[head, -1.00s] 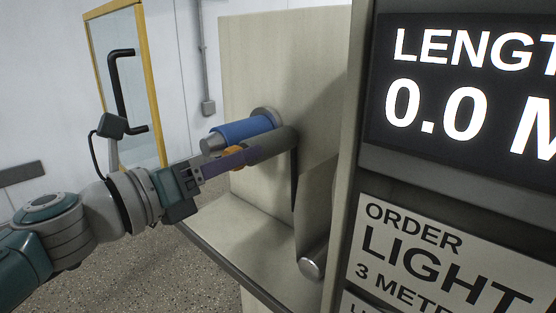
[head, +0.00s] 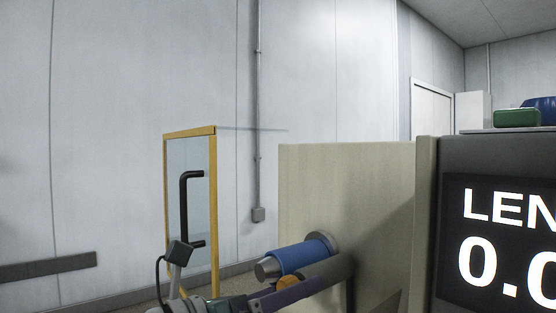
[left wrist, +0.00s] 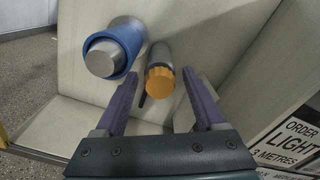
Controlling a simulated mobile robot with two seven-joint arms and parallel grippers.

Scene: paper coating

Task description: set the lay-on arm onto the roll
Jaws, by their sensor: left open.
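The blue roll (head: 302,254) sits on a metal shaft that sticks out of the beige panel. It also shows at the upper left in the left wrist view (left wrist: 122,40). The lay-on arm's grey bar (head: 335,272) with an orange end (head: 286,283) lies close beside and below the roll; I cannot tell whether they touch. My left gripper (head: 297,289) is at the bar. In the left wrist view its two purple fingers (left wrist: 159,77) are spread on either side of the orange end (left wrist: 161,82), with gaps showing. My right gripper is not in view.
The beige panel (head: 350,190) stands behind the roll. A dark display housing (head: 450,160) borders it on the right. A yellow-framed clear door with a black handle (head: 184,210) stands to the left. Green and blue items (head: 517,118) lie far right.

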